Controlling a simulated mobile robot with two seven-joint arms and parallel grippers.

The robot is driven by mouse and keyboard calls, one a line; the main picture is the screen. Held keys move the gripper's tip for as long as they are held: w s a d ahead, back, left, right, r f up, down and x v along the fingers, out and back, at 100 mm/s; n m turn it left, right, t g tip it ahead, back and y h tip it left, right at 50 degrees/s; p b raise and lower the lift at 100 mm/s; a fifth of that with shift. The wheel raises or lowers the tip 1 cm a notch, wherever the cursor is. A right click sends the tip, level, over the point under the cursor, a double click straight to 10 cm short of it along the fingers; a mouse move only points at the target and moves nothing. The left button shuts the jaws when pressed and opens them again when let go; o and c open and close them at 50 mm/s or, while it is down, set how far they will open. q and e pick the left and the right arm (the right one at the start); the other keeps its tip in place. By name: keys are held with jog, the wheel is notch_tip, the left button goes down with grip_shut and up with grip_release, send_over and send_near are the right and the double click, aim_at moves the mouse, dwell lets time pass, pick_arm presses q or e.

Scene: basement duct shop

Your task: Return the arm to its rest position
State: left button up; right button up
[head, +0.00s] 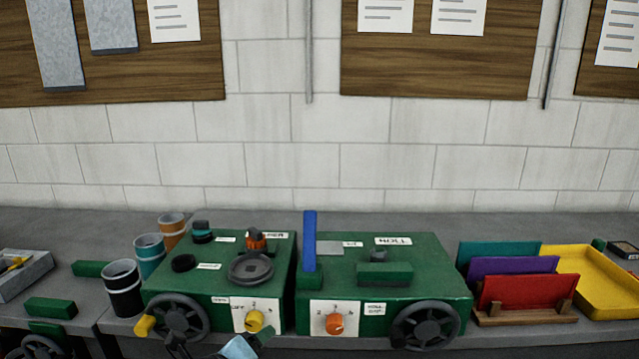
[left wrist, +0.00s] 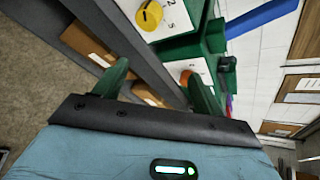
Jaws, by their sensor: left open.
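My left gripper (left wrist: 158,88) is open in the left wrist view, its two green fingers spread apart with nothing between them. The gripper appears apart from both. My right gripper is in neither view.
A right green machine (head: 400,290) with a blue upright lever (head: 309,240) stands beside the left one. Cans (head: 122,288) stand at left. A rack of coloured panels (head: 525,318) and a yellow tray (head: 600,300) sit at right. A block wall (head: 320,160) stands behind.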

pick_arm(q)
jog(key=s+f+n+g+h, duration=0.1)
jog(key=s+f+n, duration=0.4)
jog(key=f+n, duration=0.25)
jog(key=s+f+n, duration=0.6)
jog(key=f+n, duration=0.1)
jog(key=f, duration=0.2)
jog(key=s+a+f+n+y, duration=0.1)
jog(key=s+a+f+n, duration=0.3)
jog(key=s, duration=0.4)
jog(key=s+a+f+n+g+y, duration=0.1)
jog(key=s+a+f+n, duration=0.3)
jog(key=s+f+n, duration=0.3)
jog(key=shift+s+f+n+y, duration=0.25)
jog(key=shift+s+n+y, duration=0.25)
jog(key=shift+s, duration=0.4)
